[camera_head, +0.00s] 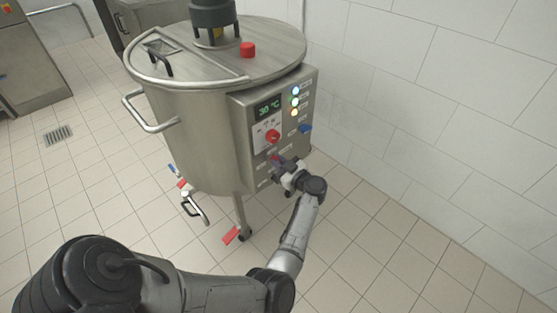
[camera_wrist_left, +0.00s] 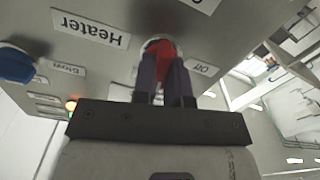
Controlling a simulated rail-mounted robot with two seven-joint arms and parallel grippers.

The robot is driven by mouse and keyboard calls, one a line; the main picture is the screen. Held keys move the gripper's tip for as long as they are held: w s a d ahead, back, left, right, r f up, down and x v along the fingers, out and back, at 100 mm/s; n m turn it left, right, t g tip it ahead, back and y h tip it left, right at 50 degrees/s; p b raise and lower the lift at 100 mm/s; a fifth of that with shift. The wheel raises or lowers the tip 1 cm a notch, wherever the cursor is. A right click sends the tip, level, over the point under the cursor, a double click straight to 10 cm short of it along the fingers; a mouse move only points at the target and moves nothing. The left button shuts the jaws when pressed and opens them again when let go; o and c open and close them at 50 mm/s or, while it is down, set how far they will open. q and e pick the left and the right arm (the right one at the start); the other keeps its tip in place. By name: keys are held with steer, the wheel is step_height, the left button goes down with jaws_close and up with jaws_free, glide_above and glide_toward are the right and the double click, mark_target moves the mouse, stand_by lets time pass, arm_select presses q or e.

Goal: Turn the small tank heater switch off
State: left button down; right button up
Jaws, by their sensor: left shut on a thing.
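The small steel tank (camera_head: 190,120) carries a control panel (camera_head: 245,115) on its side. In the left wrist view, which is upside down, a "Heater" label (camera_wrist_left: 88,30) sits beside a red switch (camera_wrist_left: 158,47). An "Off" label (camera_wrist_left: 200,67) is close to the switch, on its other side. My left gripper (camera_head: 278,160) is at the lower part of the panel. In the wrist view its two purple fingers (camera_wrist_left: 166,75) are shut on the red switch from both sides. The fingers cover much of the switch, so I cannot tell which position it points to.
Above my gripper are a larger red knob (camera_head: 272,136), a 30 °C display (camera_head: 268,107) and lit lamps (camera_head: 295,102). A blue knob (camera_head: 305,128) is to the right; it also shows in the wrist view (camera_wrist_left: 14,64). A tiled wall (camera_head: 420,90) stands to the right.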

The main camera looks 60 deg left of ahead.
arm_select(q)
steer(key=n, duration=0.4)
steer(key=n+p, duration=0.1)
steer(key=n, duration=0.3)
steer(key=shift+s+f, duration=0.15)
steer(key=n, duration=0.2)
steer(key=shift+f+n, duration=0.1)
steer(key=shift+n, duration=0.3)
steer(key=n+b, duration=0.1)
steer(key=n, duration=0.3)
steer(key=shift+d+b, duration=0.1)
steer(key=shift+b, duration=0.25)
steer(key=shift+n, duration=0.3)
steer(key=c, duration=1.2)
jaws_free()
steer(key=shift+o, duration=0.2)
